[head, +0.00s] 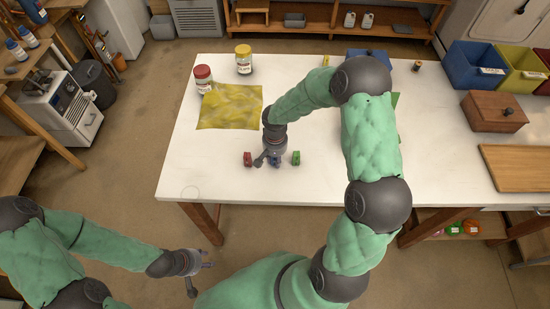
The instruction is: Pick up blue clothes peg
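A small blue clothes peg (275,161) is on the white table, mostly hidden under my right gripper. My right gripper (274,157) points down right at the blue peg, between a red peg (248,158) on its left and a green peg (296,158) on its right. The fingers are too small and covered to tell whether they are closed on the blue peg. My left gripper (205,265) is low at the left, off the table's front edge and far from the pegs. I cannot tell its finger opening.
On the white table (230,185) lie a yellow cloth (230,108), a red-lidded jar (203,78) and a yellow-lidded jar (243,60). A wooden box (494,111) and a board (518,168) are at the right. The table's front left is clear.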

